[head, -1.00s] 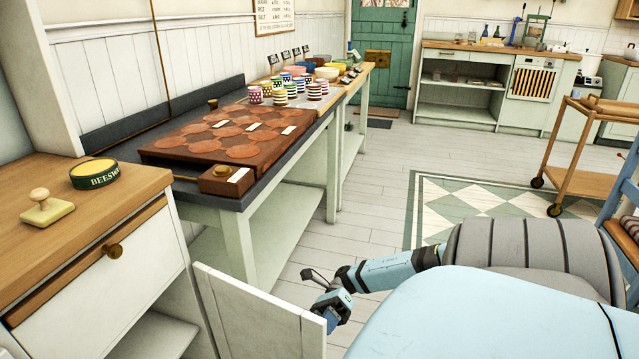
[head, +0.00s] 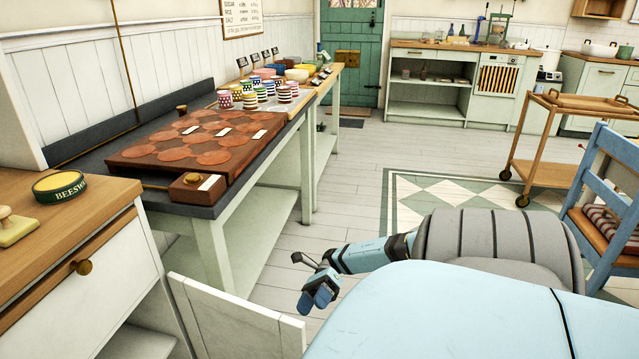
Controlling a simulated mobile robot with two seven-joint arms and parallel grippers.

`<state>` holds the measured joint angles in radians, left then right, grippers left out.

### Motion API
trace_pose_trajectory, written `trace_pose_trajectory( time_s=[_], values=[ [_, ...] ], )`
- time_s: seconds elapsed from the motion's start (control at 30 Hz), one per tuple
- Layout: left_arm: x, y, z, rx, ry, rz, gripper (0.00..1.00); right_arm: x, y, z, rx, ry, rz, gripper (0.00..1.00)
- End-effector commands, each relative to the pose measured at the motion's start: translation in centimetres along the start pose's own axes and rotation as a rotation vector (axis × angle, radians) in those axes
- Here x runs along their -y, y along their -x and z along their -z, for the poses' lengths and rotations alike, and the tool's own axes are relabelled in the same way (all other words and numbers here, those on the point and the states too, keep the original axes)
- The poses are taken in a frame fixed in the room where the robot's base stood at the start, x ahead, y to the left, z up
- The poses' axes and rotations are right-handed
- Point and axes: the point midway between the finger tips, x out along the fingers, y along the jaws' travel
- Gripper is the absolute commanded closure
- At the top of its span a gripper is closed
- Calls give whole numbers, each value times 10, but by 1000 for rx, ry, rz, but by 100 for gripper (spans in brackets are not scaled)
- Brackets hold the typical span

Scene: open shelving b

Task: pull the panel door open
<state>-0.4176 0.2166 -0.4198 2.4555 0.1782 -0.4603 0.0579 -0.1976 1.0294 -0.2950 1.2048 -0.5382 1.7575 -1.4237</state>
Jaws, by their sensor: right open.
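The white panel door (head: 236,322) stands swung out from the wooden-topped cabinet at the lower left. Its lower part is cut off by the frame edge, and no handle shows on the face I see. My right gripper (head: 316,284) is open and empty. It is just beyond the door's free edge, near its top right corner, with a small strip of floor showing between them. My left gripper is not in view.
A long side table (head: 222,250) with a wooden board (head: 190,145) and striped cups stands behind the door. A trolley (head: 545,172) and a blue chair (head: 595,200) are at the right. The middle floor is clear.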

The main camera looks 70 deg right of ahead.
Motion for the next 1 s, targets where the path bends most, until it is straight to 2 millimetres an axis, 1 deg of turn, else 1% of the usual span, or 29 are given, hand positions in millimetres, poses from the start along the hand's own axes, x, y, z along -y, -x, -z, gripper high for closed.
trace_pose_trajectory(
  time_s=[0.03,0.1,0.2,0.33,0.5,1.0],
  values=[
    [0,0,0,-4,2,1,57,1,12,-1,2,1,3,42],
    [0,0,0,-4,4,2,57,1,26,-1,2,0,3,42],
    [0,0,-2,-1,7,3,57,1,41,0,1,1,1,42],
    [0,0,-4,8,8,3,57,1,53,0,1,0,0,42],
    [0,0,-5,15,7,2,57,0,57,0,1,-1,-1,42],
    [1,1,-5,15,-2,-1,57,0,57,0,0,0,-1,42]
  ],
)
